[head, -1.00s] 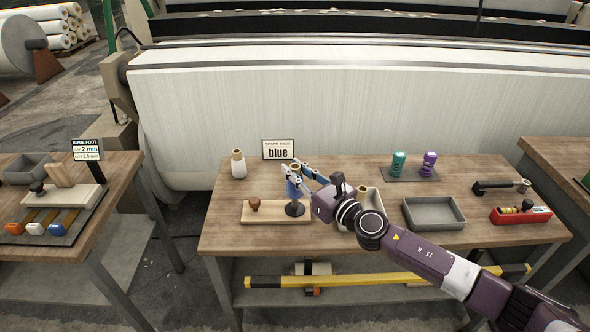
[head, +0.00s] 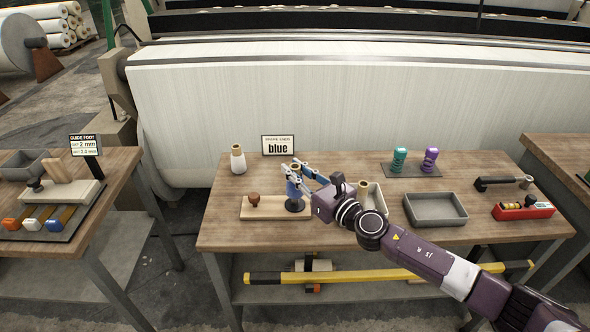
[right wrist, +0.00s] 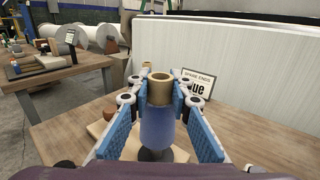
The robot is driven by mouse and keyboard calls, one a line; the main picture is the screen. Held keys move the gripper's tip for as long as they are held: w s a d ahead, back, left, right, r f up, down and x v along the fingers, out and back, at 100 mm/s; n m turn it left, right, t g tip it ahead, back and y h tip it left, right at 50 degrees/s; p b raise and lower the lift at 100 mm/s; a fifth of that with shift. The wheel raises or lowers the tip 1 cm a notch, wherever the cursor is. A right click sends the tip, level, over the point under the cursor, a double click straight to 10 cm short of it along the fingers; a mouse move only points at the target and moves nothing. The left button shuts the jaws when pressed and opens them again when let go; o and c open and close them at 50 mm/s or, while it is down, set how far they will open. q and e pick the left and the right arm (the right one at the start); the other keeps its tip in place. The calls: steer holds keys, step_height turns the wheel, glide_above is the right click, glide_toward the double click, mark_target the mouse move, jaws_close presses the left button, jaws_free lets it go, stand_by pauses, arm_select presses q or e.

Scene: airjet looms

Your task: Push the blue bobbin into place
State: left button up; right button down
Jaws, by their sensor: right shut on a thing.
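The blue bobbin (right wrist: 157,125) stands upright with a tan tube top, between the blue pads of my right gripper (right wrist: 156,105). In the head view the blue bobbin (head: 294,187) is over a dark round stand base (head: 295,205). My right gripper (head: 302,178) is shut on the bobbin. In the right wrist view the dark base shows just under the bobbin; whether the bobbin is fully seated cannot be told. A small sign reading "blue" (head: 278,146) stands behind. My left gripper is not in view.
A white bobbin (head: 238,160) stands at the back left. A grey tray (head: 435,209), green and purple bobbins (head: 415,161) and a red box (head: 523,211) are to the right. The loom's white roll rises behind the table.

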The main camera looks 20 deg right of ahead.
steer(key=shift+f+b, duration=1.7)
steer(key=shift+f, duration=0.2)
steer(key=c, duration=1.7)
jaws_free()
steer(key=shift+r, duration=0.1)
steer(key=shift+v, duration=6)
steer(key=shift+r, duration=0.1)
